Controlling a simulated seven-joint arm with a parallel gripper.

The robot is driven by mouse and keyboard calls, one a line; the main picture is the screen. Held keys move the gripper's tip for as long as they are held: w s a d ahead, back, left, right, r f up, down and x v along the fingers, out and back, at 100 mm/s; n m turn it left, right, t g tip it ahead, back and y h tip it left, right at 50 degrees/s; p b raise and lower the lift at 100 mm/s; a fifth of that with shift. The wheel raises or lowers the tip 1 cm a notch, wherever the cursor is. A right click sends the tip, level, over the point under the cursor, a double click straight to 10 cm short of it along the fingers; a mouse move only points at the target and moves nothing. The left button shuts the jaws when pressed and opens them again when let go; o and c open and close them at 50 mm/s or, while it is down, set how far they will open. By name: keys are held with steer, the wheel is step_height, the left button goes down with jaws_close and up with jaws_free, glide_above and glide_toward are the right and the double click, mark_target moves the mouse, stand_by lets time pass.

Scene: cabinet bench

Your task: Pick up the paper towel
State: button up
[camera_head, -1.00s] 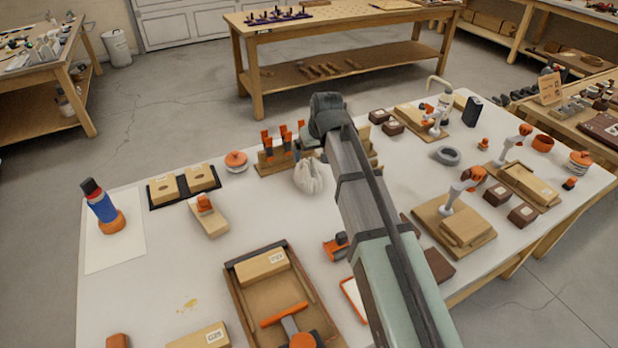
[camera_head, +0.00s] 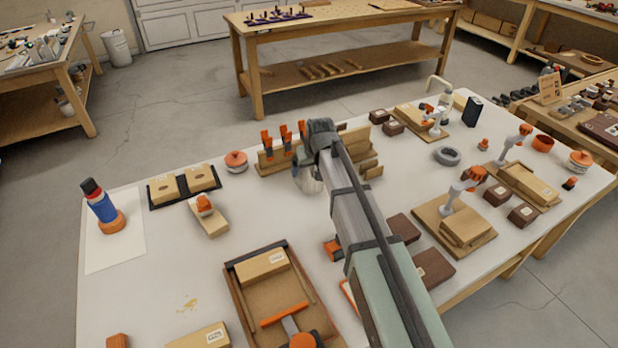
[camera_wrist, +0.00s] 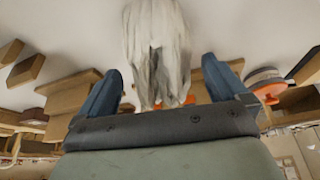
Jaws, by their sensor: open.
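The paper towel (camera_head: 309,184) is a crumpled whitish bundle on the white bench top, just behind the middle. In the head view my gripper and arm hide much of it. In the wrist view the paper towel (camera_wrist: 157,45) hangs into the picture from the top centre, with folds and a ragged end. My gripper (camera_wrist: 163,82) is open, with one dark blue finger on each side of the towel's lower end. Gaps show between the towel and both fingers. In the head view my gripper (camera_head: 305,165) is right at the towel, low over the bench.
A wooden block with orange-handled clamps (camera_head: 284,154) stands close behind the towel. An orange-lidded jar (camera_head: 236,161) is to the left. A wooden tray (camera_head: 262,262) lies in front, and small wooden pieces (camera_head: 372,171) lie right of my gripper. Bare bench top lies left of the towel.

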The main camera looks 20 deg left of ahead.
mark_target(309, 171)
steer(key=shift+x, duration=1.95)
steer(key=shift+c, duration=0.4)
steer(key=c, duration=1)
steer(key=shift+o, duration=0.2)
